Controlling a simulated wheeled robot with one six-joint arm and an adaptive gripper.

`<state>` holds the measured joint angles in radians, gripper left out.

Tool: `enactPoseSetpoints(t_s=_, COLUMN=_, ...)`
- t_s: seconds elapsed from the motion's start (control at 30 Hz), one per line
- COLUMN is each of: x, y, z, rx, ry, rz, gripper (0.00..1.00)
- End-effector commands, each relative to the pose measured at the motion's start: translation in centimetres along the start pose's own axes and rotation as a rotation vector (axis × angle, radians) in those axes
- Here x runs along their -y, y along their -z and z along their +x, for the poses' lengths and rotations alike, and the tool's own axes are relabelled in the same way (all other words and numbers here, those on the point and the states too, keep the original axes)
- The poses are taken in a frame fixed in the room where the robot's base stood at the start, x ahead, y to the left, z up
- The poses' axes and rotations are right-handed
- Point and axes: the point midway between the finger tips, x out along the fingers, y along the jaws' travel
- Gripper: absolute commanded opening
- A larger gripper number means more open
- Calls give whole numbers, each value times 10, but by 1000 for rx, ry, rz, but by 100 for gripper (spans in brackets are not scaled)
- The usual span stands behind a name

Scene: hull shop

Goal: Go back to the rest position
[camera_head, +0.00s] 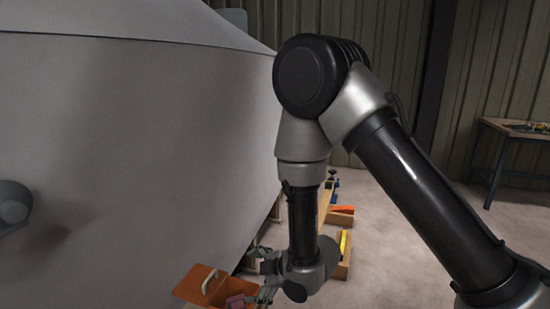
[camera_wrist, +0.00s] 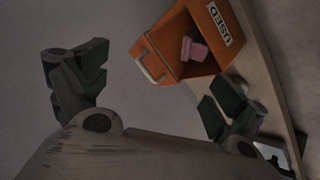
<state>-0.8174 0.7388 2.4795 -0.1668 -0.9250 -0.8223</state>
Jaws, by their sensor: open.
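My gripper (camera_head: 256,279) hangs low at the end of my arm, beside an orange box (camera_head: 191,283) near the bottom of the head view. In the wrist view my gripper (camera_wrist: 155,95) shows its two dark-padded fingers spread wide apart, with nothing between them. The orange box (camera_wrist: 167,42) there has a pale handle and a label reading USED.
A large grey hull (camera_head: 140,140) fills the left. Wooden trays with an orange piece (camera_head: 342,209) and a yellow piece (camera_head: 343,243) lie behind my arm. A workbench (camera_head: 513,131) stands at the far right. The floor (camera_head: 400,240) between is clear.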

Motion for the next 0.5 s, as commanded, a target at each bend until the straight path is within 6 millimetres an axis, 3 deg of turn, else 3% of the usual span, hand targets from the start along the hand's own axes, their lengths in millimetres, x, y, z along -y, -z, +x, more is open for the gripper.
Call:
enactPoseSetpoints(t_s=0.37, x=1, y=0, z=-8, rx=2, ry=2, rz=20, gripper=96)
enactPoseSetpoints(t_s=0.5, x=26, y=-25, z=-11, rx=113, ry=103, rz=123, gripper=96)
